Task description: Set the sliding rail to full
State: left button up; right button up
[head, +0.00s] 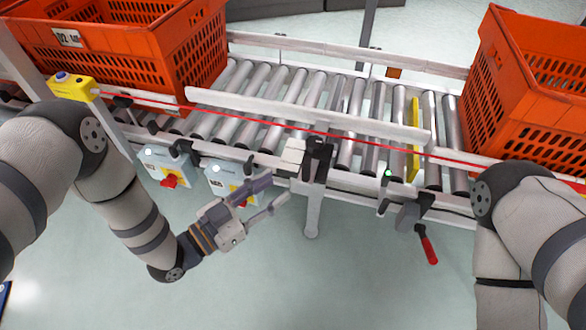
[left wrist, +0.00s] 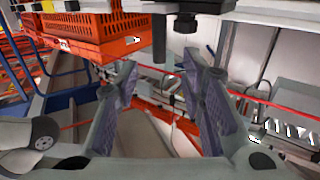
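A long white rail (head: 300,114) lies across the rollers of the conveyor, slightly slanted. I take it for the sliding rail. A black clamp (head: 318,150) with a white block sits on the conveyor's near side frame. Further right, a grey lever bracket with a red handle (head: 428,245) hangs from the near frame. My left gripper (head: 279,188) is open and empty, in front of and below the near frame, left of the frame's leg. Its two spread fingers also show in the left wrist view (left wrist: 166,80). My right gripper is out of view.
Orange totes stand at the left (head: 120,50) and right (head: 530,90) of the conveyor. A yellow strip (head: 413,150) crosses the rollers. Two boxes with red knobs (head: 170,181) hang below the near frame. A red beam line runs along the conveyor. Floor in front is clear.

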aim_at(303, 169)
pick_arm(q)
jog(key=x, duration=0.9)
jog(key=shift+w+d+b, duration=0.25)
jog(key=shift+d+b, duration=0.05)
jog(key=shift+b, duration=0.1)
jog(key=shift+c, duration=0.2)
grip_shut()
